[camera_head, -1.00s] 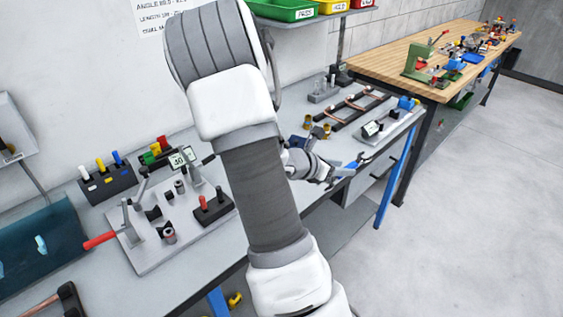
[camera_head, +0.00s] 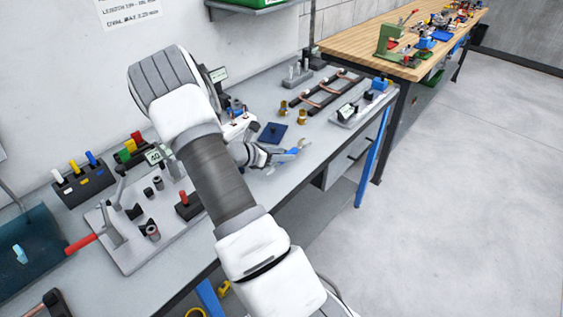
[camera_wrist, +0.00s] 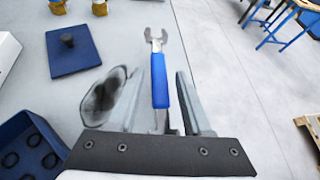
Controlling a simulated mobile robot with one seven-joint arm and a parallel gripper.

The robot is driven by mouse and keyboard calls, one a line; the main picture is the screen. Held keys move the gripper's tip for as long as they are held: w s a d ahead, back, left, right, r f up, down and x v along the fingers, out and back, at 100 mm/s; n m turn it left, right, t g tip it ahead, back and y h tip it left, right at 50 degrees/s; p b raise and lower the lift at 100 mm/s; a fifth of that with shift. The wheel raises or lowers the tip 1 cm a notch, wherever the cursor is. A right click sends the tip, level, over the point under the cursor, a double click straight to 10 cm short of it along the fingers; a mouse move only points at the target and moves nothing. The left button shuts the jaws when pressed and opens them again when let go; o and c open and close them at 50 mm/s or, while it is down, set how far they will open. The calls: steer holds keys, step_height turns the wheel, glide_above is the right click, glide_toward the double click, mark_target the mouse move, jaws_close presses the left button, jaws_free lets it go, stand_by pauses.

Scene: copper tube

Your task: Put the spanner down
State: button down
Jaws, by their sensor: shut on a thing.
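The spanner (camera_wrist: 159,80) has a blue handle and a grey open-ended head that points away from my wrist in the wrist view. My gripper (camera_wrist: 160,100) is shut on its handle, one finger on each side. In the head view my gripper (camera_head: 278,156) is over the front edge of the grey workbench, and the spanner (camera_head: 298,149) sticks out to its right. I cannot tell whether the spanner touches the bench top. Part of the handle is hidden near my gripper's base.
A dark blue square plate with a knob (camera_wrist: 72,50) lies on the bench (camera_head: 310,130) left of the spanner. A blue tray with round recesses (camera_wrist: 28,150) is nearer. Brass fittings (camera_head: 283,108) and a copper tube rack (camera_head: 325,93) stand behind. The bench's front edge is close.

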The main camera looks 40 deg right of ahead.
mark_target(282, 170)
steer(key=shift+f, duration=1.9)
steer(key=shift+f, duration=0.15)
steer(key=shift+c, duration=1.6)
jaws_free()
